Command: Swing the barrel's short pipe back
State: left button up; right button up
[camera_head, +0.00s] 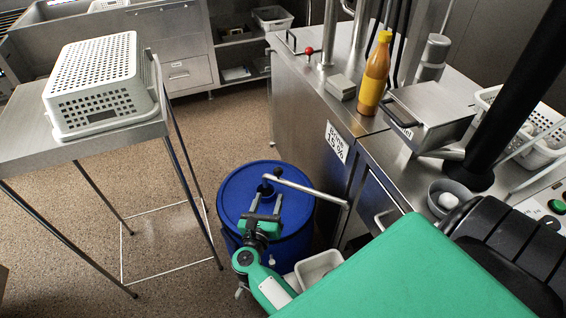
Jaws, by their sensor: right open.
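The blue barrel (233,193) stands on the floor near the middle of the view. A grey metal short pipe (312,190) is mounted on its lid by a black fitting (268,187). The pipe points to the right, and its end reaches past the barrel's rim towards the steel counter. My right gripper (265,198) is over the barrel's lid, just in front of the fitting. Its two fingers are apart and point towards the pipe's mounted end. I cannot tell whether they touch it. My left gripper is out of view.
A steel table (110,140) with an upturned white perforated basket (92,85) stands left. The steel counter (335,108) at right carries a yellow bottle (375,75) and a metal box (430,112). A small white bin (318,269) sits beside the barrel. Floor between table and barrel is clear.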

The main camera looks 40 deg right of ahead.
aim_at(279, 168)
jog(key=p+x, duration=0.1)
jog(key=x, duration=0.5)
jog(key=p+x, duration=0.1)
jog(key=x, duration=0.5)
jog(key=shift+w+d+r+p, duration=0.2)
jog(key=shift+w+d+p, duration=0.05)
jog(key=shift+d+p, duration=0.1)
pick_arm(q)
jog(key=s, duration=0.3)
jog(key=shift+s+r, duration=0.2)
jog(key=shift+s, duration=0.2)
pick_arm(e)
jog(key=shift+w+d+f, duration=0.1)
jog(key=shift+w+d, duration=0.15)
jog(key=shift+d, duration=0.05)
jog(key=c, duration=0.7)
grip_shut()
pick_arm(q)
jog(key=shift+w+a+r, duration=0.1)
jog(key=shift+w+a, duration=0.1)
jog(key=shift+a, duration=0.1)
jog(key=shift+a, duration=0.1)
pick_arm(e)
jog(key=shift+a, duration=0.15)
